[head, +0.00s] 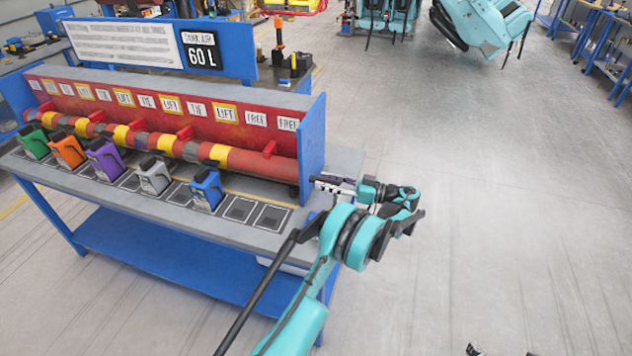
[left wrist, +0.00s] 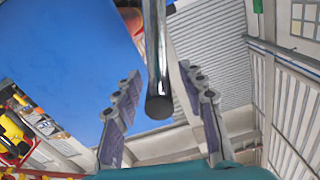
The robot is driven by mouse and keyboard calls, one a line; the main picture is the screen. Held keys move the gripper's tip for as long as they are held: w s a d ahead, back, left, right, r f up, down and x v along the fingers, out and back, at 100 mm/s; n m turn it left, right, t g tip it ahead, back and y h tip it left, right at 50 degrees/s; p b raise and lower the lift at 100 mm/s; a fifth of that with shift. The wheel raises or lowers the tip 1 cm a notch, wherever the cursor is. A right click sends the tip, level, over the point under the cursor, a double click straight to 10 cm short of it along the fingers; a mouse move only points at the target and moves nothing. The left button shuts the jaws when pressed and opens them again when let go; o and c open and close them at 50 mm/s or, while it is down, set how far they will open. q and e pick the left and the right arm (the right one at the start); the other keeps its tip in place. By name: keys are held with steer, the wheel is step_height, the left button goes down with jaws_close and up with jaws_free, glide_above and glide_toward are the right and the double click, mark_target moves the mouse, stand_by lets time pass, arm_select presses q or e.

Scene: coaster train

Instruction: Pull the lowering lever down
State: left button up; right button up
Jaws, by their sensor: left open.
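A shiny metal bar with a dark round end, which looks like the lowering lever (left wrist: 156,60), comes down from the top of the left wrist view. Its end lies between the two spread fingers of my left gripper (left wrist: 160,82), with a gap showing on both sides. In the head view my left gripper (head: 336,186) is beside the right end of the bench, close to the blue end panel (head: 313,150). Small dark shapes at the bottom edge of the head view may be my right gripper (head: 500,351), mostly cut off.
The bench (head: 170,203) carries a red pipe (head: 250,163) with yellow bands and a row of coloured clamp-like blocks, the nearest blue (head: 207,190). A "TANK AIR 60 L" sign (head: 200,50) stands behind. The floor (head: 510,210) to the right is clear.

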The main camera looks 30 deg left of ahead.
mark_target(315, 177)
arm_select(q)
steer(key=shift+b+x, duration=0.3)
steer(key=shift+x, duration=1.5)
steer(key=shift+c, duration=0.4)
jaws_close()
steer(key=shift+a, duration=0.1)
